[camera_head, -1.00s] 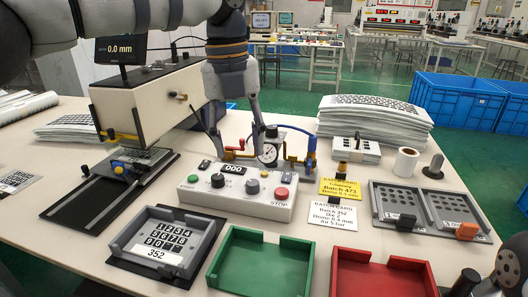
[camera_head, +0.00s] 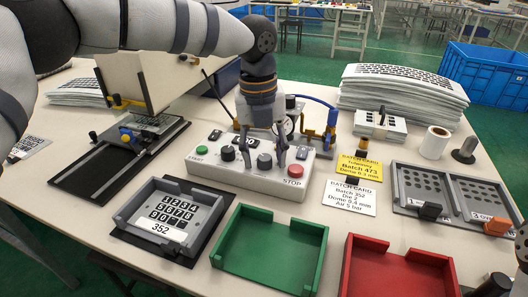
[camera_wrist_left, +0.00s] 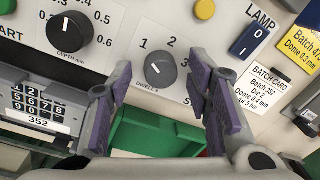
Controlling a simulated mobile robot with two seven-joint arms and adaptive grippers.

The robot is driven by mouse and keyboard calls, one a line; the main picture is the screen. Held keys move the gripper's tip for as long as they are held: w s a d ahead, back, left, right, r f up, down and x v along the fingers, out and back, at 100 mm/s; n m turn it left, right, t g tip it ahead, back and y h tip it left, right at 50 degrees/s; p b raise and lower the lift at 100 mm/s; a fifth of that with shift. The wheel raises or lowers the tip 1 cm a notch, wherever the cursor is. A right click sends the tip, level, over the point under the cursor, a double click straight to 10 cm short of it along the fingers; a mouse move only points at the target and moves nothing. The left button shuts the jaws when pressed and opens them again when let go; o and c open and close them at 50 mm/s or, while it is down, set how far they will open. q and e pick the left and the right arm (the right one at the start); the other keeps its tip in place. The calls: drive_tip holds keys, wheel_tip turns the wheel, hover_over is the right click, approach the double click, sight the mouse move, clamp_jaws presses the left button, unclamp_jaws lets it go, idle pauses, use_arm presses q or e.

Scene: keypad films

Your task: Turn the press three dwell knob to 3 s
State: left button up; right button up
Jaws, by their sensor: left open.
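The dwell knob (camera_head: 264,160) is a dark round knob on the pale press control box (camera_head: 205,166). In the left wrist view the dwell knob (camera_wrist_left: 160,70) shows close up, its white pointer line aimed up and left, roughly toward the 1. The 1 and 2 are readable; a finger partly hides the scale on the right. My left gripper (camera_head: 267,154) points down over the box with its fingers apart on either side of the knob. In the wrist view the left gripper's purple-padded fingers (camera_wrist_left: 161,82) show clear gaps to the knob.
The depth knob (camera_wrist_left: 70,32) sits left of the dwell knob. A green start button (camera_head: 201,150), red stop button (camera_head: 295,171) and lamp switch (camera_wrist_left: 249,38) are also close by. Green tray (camera_head: 222,258) and red tray (camera_head: 352,262) stand in front. Something dark shows at the lower right edge.

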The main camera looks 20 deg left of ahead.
use_arm(q)
clamp_jaws()
